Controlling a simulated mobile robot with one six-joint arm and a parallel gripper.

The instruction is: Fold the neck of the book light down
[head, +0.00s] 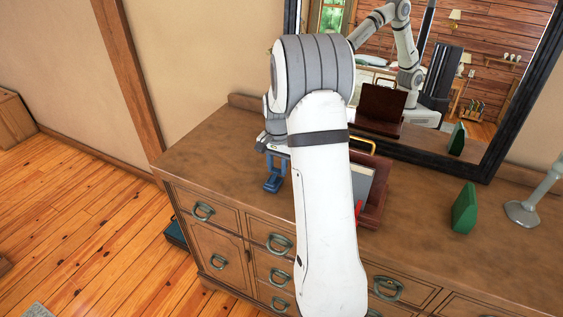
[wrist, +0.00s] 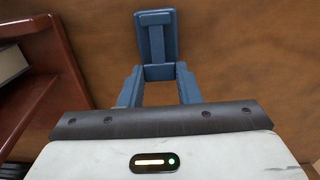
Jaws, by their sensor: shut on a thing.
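The book light (wrist: 157,30) appears in the wrist view as a blue flat panel with a narrow strip along its middle, beyond my fingertips. My gripper (wrist: 158,73) has two blue fingers, and they are shut on the near part of the book light, a short crosspiece between them. The similar blue makes the border between finger and light hard to tell. In the head view the blue of the light (head: 273,184) shows low over the dresser top, left of my forearm. My forearm hides much of the area behind it.
The brown dresser (head: 205,150) carries a reddish wooden book stand (head: 374,213) close to the right of my gripper, partly hidden. A green wedge-shaped object (head: 464,208) and a grey lamp base (head: 525,210) stand farther right. A dark-framed mirror (head: 470,165) rises behind. The dresser's left top is clear.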

